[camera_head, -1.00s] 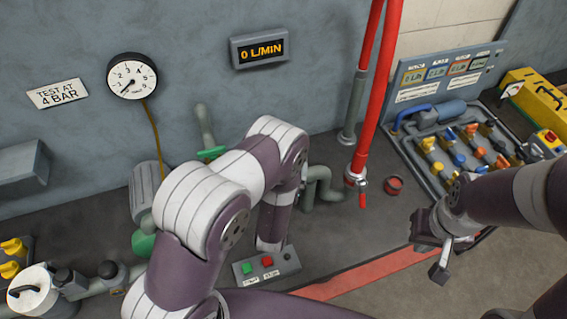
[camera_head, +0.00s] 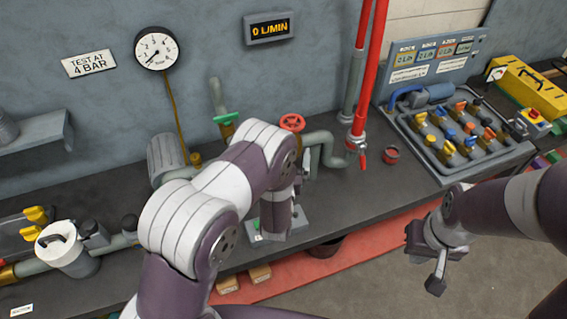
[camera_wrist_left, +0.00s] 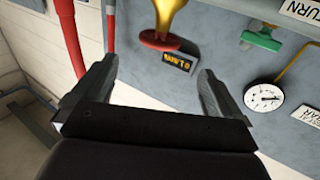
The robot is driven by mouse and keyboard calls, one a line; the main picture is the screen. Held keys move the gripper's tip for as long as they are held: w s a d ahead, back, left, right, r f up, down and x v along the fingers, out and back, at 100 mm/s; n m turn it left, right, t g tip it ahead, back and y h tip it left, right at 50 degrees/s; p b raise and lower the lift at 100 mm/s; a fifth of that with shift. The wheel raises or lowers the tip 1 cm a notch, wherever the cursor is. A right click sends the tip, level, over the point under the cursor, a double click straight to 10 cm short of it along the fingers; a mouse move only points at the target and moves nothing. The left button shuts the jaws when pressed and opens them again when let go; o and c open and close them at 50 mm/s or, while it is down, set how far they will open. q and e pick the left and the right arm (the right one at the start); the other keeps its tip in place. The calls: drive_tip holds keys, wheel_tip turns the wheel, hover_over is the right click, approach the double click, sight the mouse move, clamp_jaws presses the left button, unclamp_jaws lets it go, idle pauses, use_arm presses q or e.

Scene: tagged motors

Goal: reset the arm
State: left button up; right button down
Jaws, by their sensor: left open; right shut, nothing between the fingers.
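My left arm (camera_head: 195,220) comes in from the lower left and bends over the bench in the head view; its gripper is hidden there behind the arm. In the left wrist view my left gripper (camera_wrist_left: 150,90) is open, its two fingers apart with nothing between them. My right gripper (camera_head: 430,268) is at the right in the head view, over the floor in front of the bench. Its fingers are small, shut and empty.
The bench (camera_head: 345,205) runs along the wall with pipes, a green valve handle (camera_head: 226,118) and a red handwheel (camera_head: 292,122). A pressure gauge (camera_head: 156,48) hangs above.

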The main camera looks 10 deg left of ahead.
drive_tip(key=shift+f, duration=0.15)
idle(0.3)
